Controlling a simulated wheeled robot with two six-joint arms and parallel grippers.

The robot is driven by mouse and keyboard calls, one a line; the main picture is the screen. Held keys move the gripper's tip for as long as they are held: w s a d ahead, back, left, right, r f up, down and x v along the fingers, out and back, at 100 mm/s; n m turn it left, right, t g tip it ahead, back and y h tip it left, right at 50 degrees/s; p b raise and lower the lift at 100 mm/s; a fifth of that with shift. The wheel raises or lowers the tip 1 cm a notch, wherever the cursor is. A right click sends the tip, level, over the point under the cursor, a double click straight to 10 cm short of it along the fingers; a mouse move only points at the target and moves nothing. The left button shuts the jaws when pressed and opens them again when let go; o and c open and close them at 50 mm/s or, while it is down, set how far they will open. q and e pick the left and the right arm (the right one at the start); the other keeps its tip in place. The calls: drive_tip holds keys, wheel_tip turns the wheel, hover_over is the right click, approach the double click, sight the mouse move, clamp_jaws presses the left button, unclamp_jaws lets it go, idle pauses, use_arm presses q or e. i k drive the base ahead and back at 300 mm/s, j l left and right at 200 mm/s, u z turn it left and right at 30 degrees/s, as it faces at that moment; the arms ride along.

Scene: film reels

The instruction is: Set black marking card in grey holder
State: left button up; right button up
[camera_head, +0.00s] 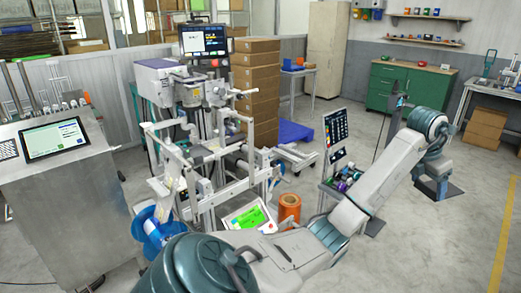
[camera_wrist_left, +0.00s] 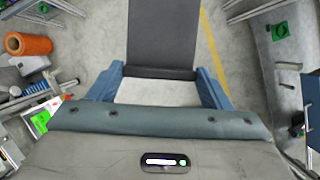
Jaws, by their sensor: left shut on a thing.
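My left gripper (camera_head: 436,190) hangs at the end of my left arm, right of centre in the head view. In the left wrist view, my left gripper (camera_wrist_left: 160,76) has its blue fingers on either side of the black marking card (camera_wrist_left: 162,35). It is shut on the near end of the card, a plain dark panel reaching to the top edge. In the head view, the card is hard to tell apart from the dark shapes around the fingers. I cannot make out the grey holder with certainty. My right gripper is not in view.
An orange spool (camera_head: 289,207) stands beside a tilted green screen (camera_head: 248,217) near the grey machine frame (camera_head: 207,160). A green cabinet (camera_head: 410,85) is at the back. A workbench (camera_head: 495,93) stands at the right. Floor with a yellow line (camera_head: 503,235) is clear at lower right.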

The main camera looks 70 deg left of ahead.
sight(200, 153)
drive_tip(key=i+j+u, duration=0.1)
drive_tip(key=u, duration=0.35)
drive_tip(key=i+u, duration=0.15)
drive_tip(key=u, duration=0.35)
drive_tip(key=i+u, duration=0.15)
drive_tip(key=u, duration=0.3)
drive_tip(key=i+u, duration=0.15)
drive_tip(key=u, duration=0.3)
drive_tip(key=i+l+u, duration=0.7)
drive_tip(key=u, duration=0.15)
drive_tip(key=i+l+u, duration=0.1)
drive_tip(key=l+u, duration=0.2)
drive_tip(key=l, duration=0.2)
drive_tip(key=i+l+u, duration=0.25)
drive_tip(key=l, duration=0.15)
drive_tip(key=k+j, duration=0.05)
drive_tip(key=k, duration=0.05)
